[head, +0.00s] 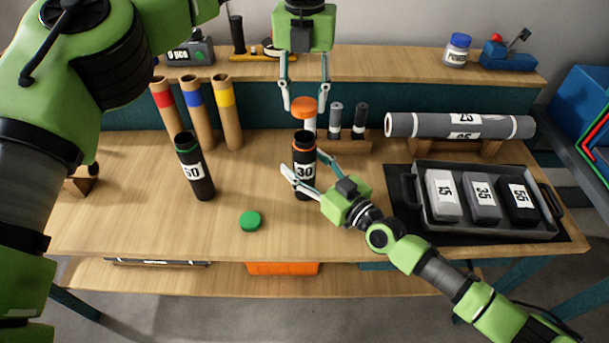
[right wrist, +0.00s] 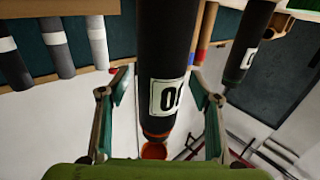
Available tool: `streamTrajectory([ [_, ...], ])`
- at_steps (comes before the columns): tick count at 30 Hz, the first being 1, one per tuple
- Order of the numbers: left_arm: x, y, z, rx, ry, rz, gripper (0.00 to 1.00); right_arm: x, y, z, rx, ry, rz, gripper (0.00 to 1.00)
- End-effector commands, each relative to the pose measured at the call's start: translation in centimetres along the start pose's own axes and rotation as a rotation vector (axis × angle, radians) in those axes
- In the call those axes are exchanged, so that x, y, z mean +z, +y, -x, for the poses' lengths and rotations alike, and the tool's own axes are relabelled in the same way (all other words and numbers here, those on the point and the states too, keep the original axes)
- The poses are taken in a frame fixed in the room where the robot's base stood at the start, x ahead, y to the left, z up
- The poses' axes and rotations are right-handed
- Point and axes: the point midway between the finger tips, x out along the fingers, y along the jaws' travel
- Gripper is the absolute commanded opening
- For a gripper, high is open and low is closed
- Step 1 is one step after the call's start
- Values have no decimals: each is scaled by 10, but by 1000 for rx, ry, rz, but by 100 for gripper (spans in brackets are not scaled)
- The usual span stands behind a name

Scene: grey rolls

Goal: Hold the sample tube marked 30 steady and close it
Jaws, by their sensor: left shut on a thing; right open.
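The sample tube marked 30 (head: 304,186) is black with an orange rim and stands upright and open on the bench. The orange cap (head: 303,105) is held above the tube's mouth by my left gripper (head: 304,104), shut on it, with a gap between cap and rim. My right gripper (head: 303,166) is open, its fingers on either side of tube 30. The right wrist view shows the scene inverted: tube 30 (right wrist: 165,45) between the spread fingers (right wrist: 160,95), part of its label visible, and the orange cap (right wrist: 153,151) beyond its rim.
Another black tube marked 50 (head: 195,168) stands open at the left, with a green cap (head: 250,221) lying on the bench. Cardboard tubes (head: 198,115) stand behind it. A tray (head: 482,231) of marked blocks lies at the right.

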Motion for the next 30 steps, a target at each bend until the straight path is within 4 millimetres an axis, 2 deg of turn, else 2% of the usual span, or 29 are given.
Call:
streamTrajectory([
  [8,0,0,0,0,0,0,28,0,0,-2,0,0,1,58],
  [9,0,0,0,0,0,0,28,0,0,-2,0,0,1,55],
  [15,0,0,0,0,0,0,28,0,0,-1,0,0,1,4],
  [16,0,0,0,0,0,0,28,0,0,-1,0,0,1,0],
  [20,0,0,-3,0,1,0,28,0,0,-1,0,0,1,0],
  [30,0,0,-47,2,3,0,28,0,0,-1,0,0,1,0],
])
